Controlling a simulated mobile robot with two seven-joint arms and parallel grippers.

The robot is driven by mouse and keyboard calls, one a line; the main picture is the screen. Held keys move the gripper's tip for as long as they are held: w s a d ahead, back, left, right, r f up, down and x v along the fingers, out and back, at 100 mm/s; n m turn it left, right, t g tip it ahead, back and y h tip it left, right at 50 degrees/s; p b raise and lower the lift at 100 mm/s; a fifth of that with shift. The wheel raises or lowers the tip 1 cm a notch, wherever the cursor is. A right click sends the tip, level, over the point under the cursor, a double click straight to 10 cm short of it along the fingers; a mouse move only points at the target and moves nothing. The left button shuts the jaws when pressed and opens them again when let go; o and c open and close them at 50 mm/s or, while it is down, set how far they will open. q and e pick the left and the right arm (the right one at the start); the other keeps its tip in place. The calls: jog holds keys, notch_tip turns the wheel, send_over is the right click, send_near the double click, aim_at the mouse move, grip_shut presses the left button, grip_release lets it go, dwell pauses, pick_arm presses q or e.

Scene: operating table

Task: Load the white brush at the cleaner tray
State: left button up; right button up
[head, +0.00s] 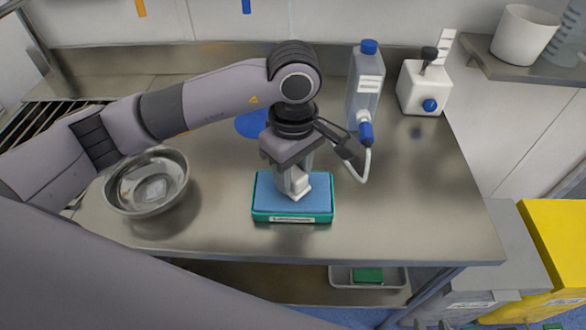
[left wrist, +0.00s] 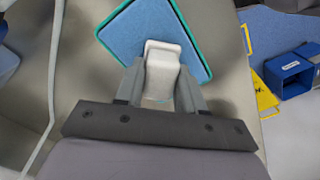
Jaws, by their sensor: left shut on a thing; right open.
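The white brush (head: 300,190) is a small white block. My left gripper (head: 293,180) points down and is shut on it. The left wrist view also shows the brush (left wrist: 163,72) between the two grey fingers. Below it is the cleaner tray (head: 292,219), a teal-green box with a blue top and a white label on its front, resting on the steel table. In the left wrist view the tray's blue top (left wrist: 143,30) lies behind the brush. I cannot tell whether the brush touches the tray. My right gripper is not in view.
A steel bowl (head: 147,182) stands left of the tray. A clear bottle (head: 366,88) with a blue cap and a white container (head: 424,89) stand at the back. A blue round thing (head: 252,124) lies behind my arm. The table right of the tray (head: 420,200) is clear.

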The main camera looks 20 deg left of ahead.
aim_at(293, 171)
pick_arm(q)
jog(key=shift+f+b, duration=0.5)
dwell(0.4)
jog(key=shift+f+b, duration=0.15)
jog(key=shift+b, duration=0.2)
dwell(1.7)
jog(key=shift+r+p, duration=1.6)
jog(key=shift+r, duration=2.05)
